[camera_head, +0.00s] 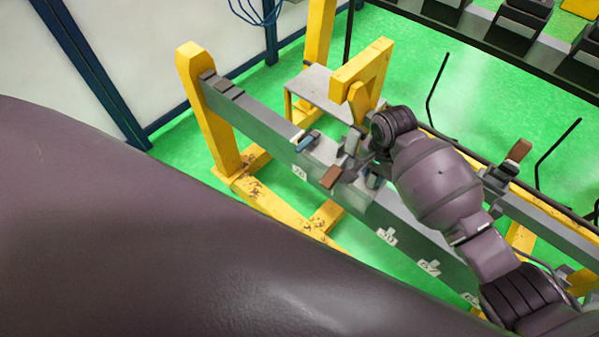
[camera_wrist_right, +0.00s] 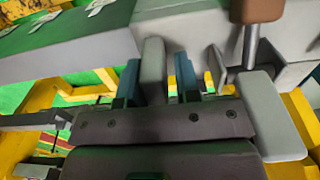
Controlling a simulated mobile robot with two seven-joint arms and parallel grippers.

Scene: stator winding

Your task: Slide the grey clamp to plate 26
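The grey clamp (camera_head: 350,143) sits on the long grey beam, with a brown handle (camera_head: 330,177) beside it. In the right wrist view its grey upright block (camera_wrist_right: 153,72) and brown handle (camera_wrist_right: 256,10) show close up. My right gripper (camera_head: 368,172) is at the clamp, partly hidden by its wrist. In the wrist view its two blue fingers (camera_wrist_right: 160,85) stand apart on either side of the grey block, with a gap at the right finger. Small white number plates (camera_head: 387,237) line the beam's side; I cannot read them surely. My left gripper is out of view.
The beam (camera_head: 255,118) rests on yellow stands (camera_head: 208,110). A second beam with a brown-handled piece (camera_head: 519,150) lies at right. My own arm covers the lower left.

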